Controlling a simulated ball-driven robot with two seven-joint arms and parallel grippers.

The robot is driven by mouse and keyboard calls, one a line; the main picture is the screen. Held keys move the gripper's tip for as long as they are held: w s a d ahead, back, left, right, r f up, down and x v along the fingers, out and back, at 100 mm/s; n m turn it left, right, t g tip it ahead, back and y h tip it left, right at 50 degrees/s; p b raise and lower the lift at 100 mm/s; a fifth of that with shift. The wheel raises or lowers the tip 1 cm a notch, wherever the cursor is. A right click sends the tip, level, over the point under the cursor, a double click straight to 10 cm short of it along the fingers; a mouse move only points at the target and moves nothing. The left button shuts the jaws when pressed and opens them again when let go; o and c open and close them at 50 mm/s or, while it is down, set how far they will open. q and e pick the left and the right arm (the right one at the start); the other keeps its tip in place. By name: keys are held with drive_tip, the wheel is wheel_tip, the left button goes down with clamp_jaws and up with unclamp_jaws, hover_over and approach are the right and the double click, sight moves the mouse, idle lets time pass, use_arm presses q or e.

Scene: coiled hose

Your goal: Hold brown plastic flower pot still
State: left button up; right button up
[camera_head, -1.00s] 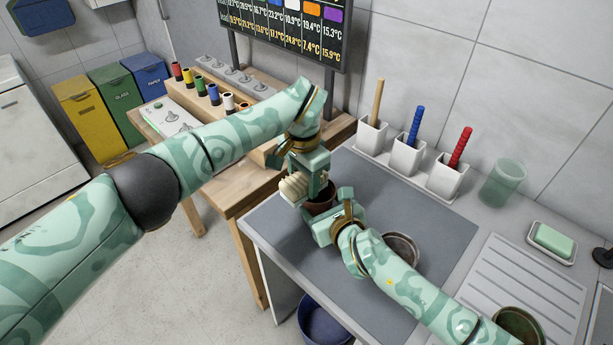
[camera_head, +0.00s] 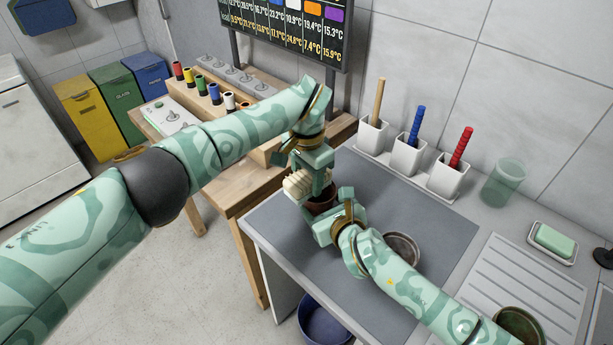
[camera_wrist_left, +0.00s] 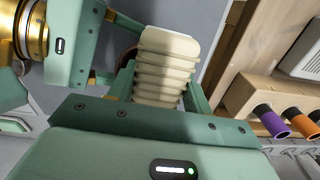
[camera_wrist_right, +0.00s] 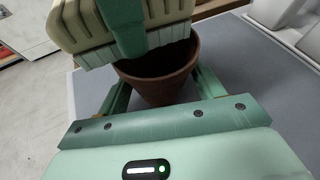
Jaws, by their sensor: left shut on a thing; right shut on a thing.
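The brown plastic flower pot (camera_head: 322,202) stands over the grey mat, mostly hidden between my two grippers in the head view. In the right wrist view the pot (camera_wrist_right: 160,88) sits upright between the fingers of my right gripper (camera_head: 325,212), which is shut on it. My left gripper (camera_head: 308,178) is shut on a cream ribbed block (camera_head: 297,186), which also shows in the left wrist view (camera_wrist_left: 165,65). The block is over the pot's opening and hides part of the rim; whether they touch I cannot tell. The pot's inside is dark.
The grey mat (camera_head: 385,188) lies on the counter, with a metal bowl (camera_head: 402,247) close to my right forearm. White holders with brown, blue and red handles (camera_head: 410,150) stand behind. A wooden bench (camera_head: 235,190) is to the left. The right-back mat is clear.

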use_arm(q)
drive_tip(key=shift+s+a, duration=0.9)
drive_tip(key=shift+a, duration=0.25)
use_arm(e)
drive_tip(key=shift+r, duration=0.1)
use_arm(q)
drive_tip(key=shift+w+d, duration=1.05)
drive_tip(key=shift+d, duration=0.25)
drive_tip(key=shift+s+a, duration=1.1)
drive_tip(key=shift+a, duration=0.2)
drive_tip(key=shift+r, duration=0.1)
drive_tip(key=shift+r, duration=2.5)
